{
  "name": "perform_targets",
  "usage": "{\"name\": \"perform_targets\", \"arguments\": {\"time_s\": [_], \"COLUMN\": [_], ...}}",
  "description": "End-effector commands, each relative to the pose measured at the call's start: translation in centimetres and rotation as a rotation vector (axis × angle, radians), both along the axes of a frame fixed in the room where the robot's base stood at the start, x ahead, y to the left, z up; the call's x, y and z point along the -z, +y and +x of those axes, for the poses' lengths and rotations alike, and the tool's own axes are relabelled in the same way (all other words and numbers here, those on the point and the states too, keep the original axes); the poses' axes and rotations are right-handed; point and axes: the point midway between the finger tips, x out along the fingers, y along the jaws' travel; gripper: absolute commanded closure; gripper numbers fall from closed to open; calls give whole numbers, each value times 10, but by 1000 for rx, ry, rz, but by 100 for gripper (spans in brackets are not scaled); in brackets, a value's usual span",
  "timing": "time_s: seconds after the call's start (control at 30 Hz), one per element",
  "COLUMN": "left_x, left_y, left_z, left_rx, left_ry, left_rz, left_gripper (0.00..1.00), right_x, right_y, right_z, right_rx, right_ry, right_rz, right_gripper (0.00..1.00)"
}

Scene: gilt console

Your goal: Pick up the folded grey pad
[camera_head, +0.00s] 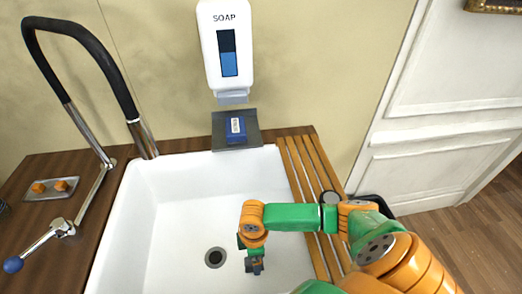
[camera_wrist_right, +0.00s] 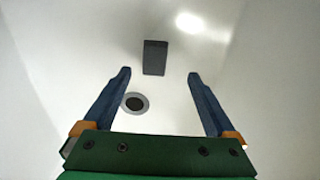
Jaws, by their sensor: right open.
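A dark grey rectangular piece, which looks like the folded grey pad (camera_wrist_right: 155,57), lies on the white sink floor in the right wrist view. It is beyond my fingertips and roughly centred between them, not touching them. My right gripper (camera_wrist_right: 161,74) is open and empty. In the head view my right gripper (camera_head: 255,267) hangs down inside the sink, right of the drain. I cannot make out the pad there; the gripper may hide it. My left gripper is not in view.
The white sink (camera_head: 165,215) has high walls around the gripper. Its drain (camera_head: 215,257) also shows in the wrist view (camera_wrist_right: 134,102). A black hose tap (camera_head: 95,50) stands left. A soap dispenser (camera_head: 227,45) hangs above a grey tray (camera_head: 251,134) holding a blue item. Wooden slats (camera_head: 302,180) lie right.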

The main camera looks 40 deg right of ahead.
Motion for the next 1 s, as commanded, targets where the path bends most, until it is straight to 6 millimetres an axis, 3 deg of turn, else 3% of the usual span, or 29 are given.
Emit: {"name": "perform_targets", "arguments": {"time_s": [0.17,0.47,0.7,0.77,1.0], "left_x": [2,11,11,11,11], "left_y": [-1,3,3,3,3], "left_z": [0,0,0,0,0], "left_rx": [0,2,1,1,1], "left_ry": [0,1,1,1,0], "left_rz": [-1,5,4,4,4], "left_gripper": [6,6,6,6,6], "right_x": [14,68,71,71,71], "right_y": [0,-2,-3,-3,-3], "right_z": [0,7,8,8,8], "right_rx": [3,2,0,0,1], "right_ry": [2,2,-1,-1,-1], "right_rz": [1,1,1,1,1], "right_gripper": [9,9,9,20,84]}}
